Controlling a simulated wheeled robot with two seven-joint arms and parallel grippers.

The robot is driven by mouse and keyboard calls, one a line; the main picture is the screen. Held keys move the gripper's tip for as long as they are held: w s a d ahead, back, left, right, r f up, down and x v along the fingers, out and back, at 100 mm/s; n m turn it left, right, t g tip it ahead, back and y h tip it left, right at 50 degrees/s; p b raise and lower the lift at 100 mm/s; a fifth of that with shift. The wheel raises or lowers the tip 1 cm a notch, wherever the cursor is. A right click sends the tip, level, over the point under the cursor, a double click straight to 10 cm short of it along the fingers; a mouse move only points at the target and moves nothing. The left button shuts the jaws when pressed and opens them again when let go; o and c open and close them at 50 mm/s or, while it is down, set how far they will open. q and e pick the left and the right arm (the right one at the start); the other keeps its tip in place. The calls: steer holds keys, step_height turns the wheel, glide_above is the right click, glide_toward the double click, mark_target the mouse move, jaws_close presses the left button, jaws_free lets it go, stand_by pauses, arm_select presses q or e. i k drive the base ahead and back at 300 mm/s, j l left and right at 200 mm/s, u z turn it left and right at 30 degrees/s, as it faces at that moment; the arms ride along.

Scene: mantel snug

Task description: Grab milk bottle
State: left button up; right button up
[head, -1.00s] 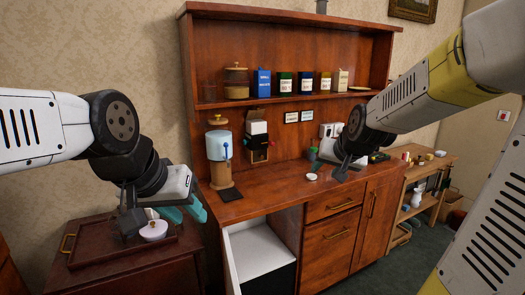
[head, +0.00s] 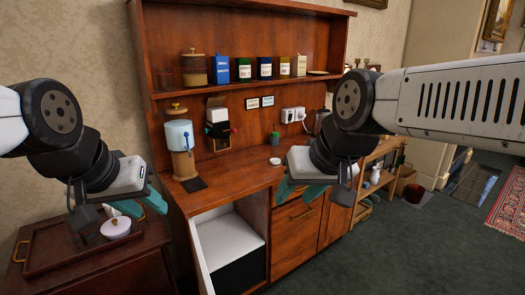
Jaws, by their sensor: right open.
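No milk bottle can be made out for certain in the head view. A small white bottle-like item (head: 375,176) stands on the wooden side cart at the right, too small to identify. My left gripper (head: 140,203) is open and empty above the dark tray at the left. My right gripper (head: 301,191) is open and empty in front of the cabinet's drawer front, far from the white item. Part of the cart is hidden behind my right arm.
The wooden cabinet (head: 235,170) holds a blue-topped dispenser (head: 179,135) and a white round item (head: 275,161). Its white-lined compartment (head: 228,246) stands open below. Green floor (head: 400,250) is clear at right.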

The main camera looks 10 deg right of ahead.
mark_target(275, 145)
steer(key=i+l, duration=0.1)
steer(key=l, duration=0.3)
steer(key=i+l+u, duration=0.1)
steer(key=l, duration=0.3)
steer(key=i+l, duration=0.1)
steer(key=l, duration=0.35)
steer(key=i+l+u, duration=0.1)
steer(key=l, duration=0.3)
steer(key=i+l, duration=0.15)
steer(key=i, duration=0.25)
steer(key=i+l, duration=0.1)
steer(key=i, duration=0.25)
steer(key=i+l+u, duration=0.1)
steer(key=i, duration=0.3)
